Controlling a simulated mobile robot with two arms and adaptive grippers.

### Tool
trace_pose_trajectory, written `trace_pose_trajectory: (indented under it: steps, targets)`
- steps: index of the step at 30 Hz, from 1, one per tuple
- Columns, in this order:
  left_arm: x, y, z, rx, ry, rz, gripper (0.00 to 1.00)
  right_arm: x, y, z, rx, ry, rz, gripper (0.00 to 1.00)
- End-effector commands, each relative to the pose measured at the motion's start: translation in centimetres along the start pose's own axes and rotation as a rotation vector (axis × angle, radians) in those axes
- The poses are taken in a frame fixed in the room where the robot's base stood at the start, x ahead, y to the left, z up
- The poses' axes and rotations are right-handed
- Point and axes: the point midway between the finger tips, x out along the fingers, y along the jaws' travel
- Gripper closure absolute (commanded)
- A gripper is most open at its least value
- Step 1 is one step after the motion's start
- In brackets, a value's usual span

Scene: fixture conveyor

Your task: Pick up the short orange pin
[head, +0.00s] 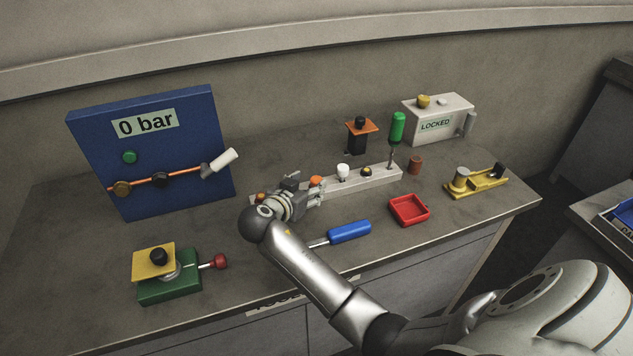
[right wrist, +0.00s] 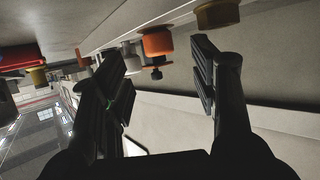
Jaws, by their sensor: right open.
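My right gripper (head: 305,190) is at the left part of the long white rack on the workbench. In the right wrist view its two fingers (right wrist: 160,85) are apart with nothing between the pads. An orange-topped pin (head: 316,181) stands on the rack right by the fingertips; an orange cylinder (right wrist: 157,42) shows beyond the gap between the fingers in the right wrist view. Another small orange piece (head: 261,196) sits at the rack's left end. I cannot tell which is the shorter. The gripper hides part of the rack. My left gripper is out of view.
The white rack (head: 390,180) also holds a white pin, a yellow-black pin and a green-handled tool (head: 397,128). A blue-handled tool (head: 349,232) and a red tray (head: 409,210) lie in front. A blue gauge panel (head: 190,130) stands at the left back.

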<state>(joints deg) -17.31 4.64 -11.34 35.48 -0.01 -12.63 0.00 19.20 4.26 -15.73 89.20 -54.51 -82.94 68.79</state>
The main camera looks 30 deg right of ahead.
Motion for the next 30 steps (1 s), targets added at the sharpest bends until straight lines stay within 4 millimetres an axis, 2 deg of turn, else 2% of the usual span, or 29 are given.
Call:
trace_pose_trajectory:
  steps: [3,7,17,28,30]
  targets:
    - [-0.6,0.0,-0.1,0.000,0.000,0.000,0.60,2.0,0.1,-0.3,-0.001,0.002,0.004,0.46]
    - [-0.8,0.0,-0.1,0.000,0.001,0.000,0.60,3.5,0.1,-0.2,-0.001,0.002,0.003,0.46]
    - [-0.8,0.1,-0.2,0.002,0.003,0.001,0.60,4.2,0.0,-0.1,0.001,0.000,0.000,0.46]
    - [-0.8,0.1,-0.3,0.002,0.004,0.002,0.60,4.2,0.1,-0.1,0.001,0.000,0.000,0.93]
    - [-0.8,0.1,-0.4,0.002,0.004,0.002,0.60,4.1,0.0,-0.1,0.001,0.001,0.000,0.95]
